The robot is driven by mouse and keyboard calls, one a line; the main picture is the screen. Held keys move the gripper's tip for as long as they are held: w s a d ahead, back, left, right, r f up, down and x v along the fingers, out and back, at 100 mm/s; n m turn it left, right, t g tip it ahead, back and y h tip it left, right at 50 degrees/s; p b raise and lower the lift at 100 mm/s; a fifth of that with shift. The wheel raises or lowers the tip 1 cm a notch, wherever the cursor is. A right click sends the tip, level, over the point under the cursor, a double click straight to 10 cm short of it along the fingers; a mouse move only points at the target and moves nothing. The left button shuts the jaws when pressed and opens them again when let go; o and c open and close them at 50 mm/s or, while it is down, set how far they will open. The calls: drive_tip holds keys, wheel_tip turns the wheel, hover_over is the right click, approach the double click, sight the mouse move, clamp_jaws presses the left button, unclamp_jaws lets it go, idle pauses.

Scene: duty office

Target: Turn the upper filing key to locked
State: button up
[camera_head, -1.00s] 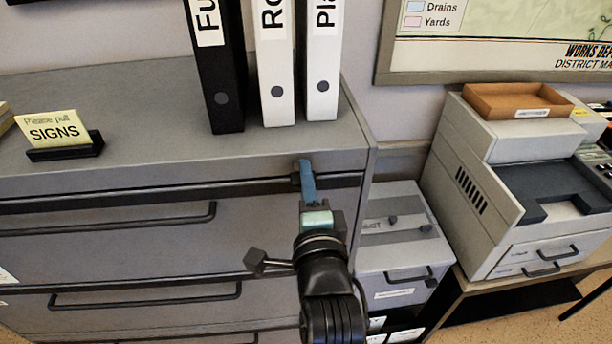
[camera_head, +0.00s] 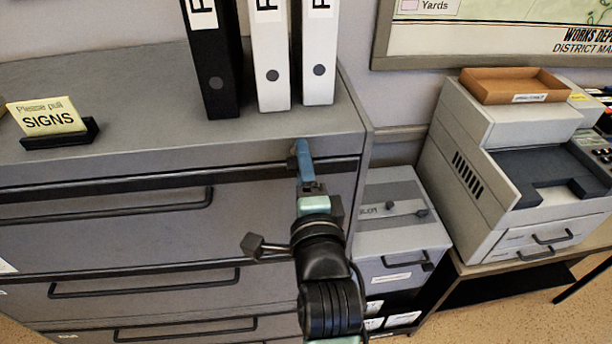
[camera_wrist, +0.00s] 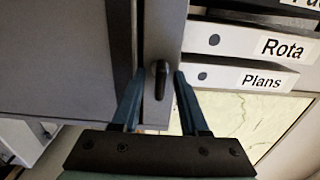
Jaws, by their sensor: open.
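The upper filing key is a small dark key in the wrist view (camera_wrist: 160,84), set in the grey strip along the cabinet's top edge. It lies lengthwise up and down in that picture. My gripper (camera_wrist: 160,74) is open, with one blue finger on each side of the key. A gap shows between the key and the fingers, so it is not clamped. In the head view my gripper (camera_head: 304,160) is at the upper right front of the grey filing cabinet (camera_head: 100,240), above the top drawer; it hides most of the key there.
Black and white binders (camera_head: 270,60) and a yellow "SIGNS" card (camera_head: 48,116) stand on the cabinet top. A small grey cabinet (camera_head: 395,245) and a printer-like machine (camera_head: 490,190) with a brown tray (camera_head: 508,82) are to the right. Drawer handles (camera_head: 145,290) stick out below.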

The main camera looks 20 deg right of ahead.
drive_tip(key=b+v, duration=0.3)
drive_tip(key=v, duration=1)
drive_tip(key=shift+w, duration=0.1)
drive_tip(key=w+a+r+n+t+y+b, duration=0.1)
drive_tip(key=w+a+r+n+t, duration=0.2)
drive_tip(key=r+n, duration=0.5)
drive_tip(key=w+a+r+n+t+y, duration=0.1)
drive_tip(key=a+r+n+t, duration=0.25)
drive_tip(key=r, duration=0.75)
drive_tip(key=s+a+r+n+t+y, duration=0.1)
drive_tip(key=a+r+n, duration=0.1)
drive_tip(key=r, duration=0.3)
drive_tip(key=s+a+r+n+t+y, duration=0.1)
drive_tip(key=a+r+n, duration=0.1)
drive_tip(key=r+n, duration=0.2)
drive_tip(key=s+a+r+n+t+y+b, duration=0.1)
drive_tip(key=s+a+r+n, duration=0.1)
drive_tip(key=r+n, duration=0.2)
drive_tip(key=shift+a+r, duration=0.25)
drive_tip(key=shift+r, duration=0.6)
drive_tip(key=shift+t, duration=0.25)
